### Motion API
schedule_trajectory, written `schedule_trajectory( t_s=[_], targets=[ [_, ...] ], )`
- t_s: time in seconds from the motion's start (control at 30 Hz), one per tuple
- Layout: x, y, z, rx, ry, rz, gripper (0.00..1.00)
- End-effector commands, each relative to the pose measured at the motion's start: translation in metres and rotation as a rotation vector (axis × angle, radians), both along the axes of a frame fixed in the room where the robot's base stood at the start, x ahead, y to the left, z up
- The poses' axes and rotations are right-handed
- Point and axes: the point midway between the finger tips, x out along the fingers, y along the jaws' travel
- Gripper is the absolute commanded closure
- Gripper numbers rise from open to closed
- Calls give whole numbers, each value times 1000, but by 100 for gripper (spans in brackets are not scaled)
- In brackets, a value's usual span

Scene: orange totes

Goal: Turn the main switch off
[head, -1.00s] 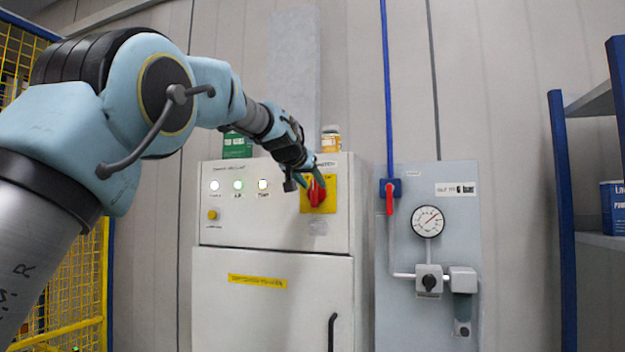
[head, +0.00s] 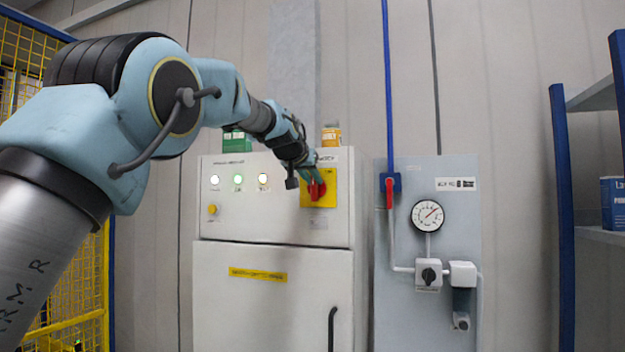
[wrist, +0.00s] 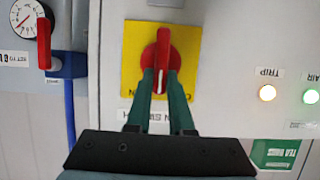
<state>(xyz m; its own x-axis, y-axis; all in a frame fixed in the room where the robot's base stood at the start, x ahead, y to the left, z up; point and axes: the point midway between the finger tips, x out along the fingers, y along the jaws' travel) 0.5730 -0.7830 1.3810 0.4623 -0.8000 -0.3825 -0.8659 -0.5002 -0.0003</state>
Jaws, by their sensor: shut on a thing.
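The main switch is a red rotary knob (head: 317,190) on a yellow plate (head: 331,200) at the upper right of a white cabinet front. In the wrist view the red knob (wrist: 162,50) stands lengthwise up and down the picture, its white mark pointing down toward my gripper. My gripper (wrist: 160,78) has its two green fingers on either side of the knob's lower part, shut on it. In the head view my gripper (head: 313,176) reaches the knob from the upper left and hides part of it. The lettering on the plate is partly hidden by the fingers.
The cabinet (head: 270,310) has several lit lamps (head: 238,180) and a yellow button (head: 212,209). To the right, a grey panel carries a red-handled valve (head: 389,194), a gauge (head: 430,215) and a black knob (head: 429,276). A green box (head: 237,142) stands on the cabinet.

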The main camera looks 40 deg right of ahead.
Motion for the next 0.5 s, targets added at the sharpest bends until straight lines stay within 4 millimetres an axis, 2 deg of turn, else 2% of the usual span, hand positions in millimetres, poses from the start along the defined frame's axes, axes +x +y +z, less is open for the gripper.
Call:
schedule_trajectory(
  t_s=[0.5],
  targets=[
    [2, 1, -1, -20, 35, 2, 100]
  ],
)
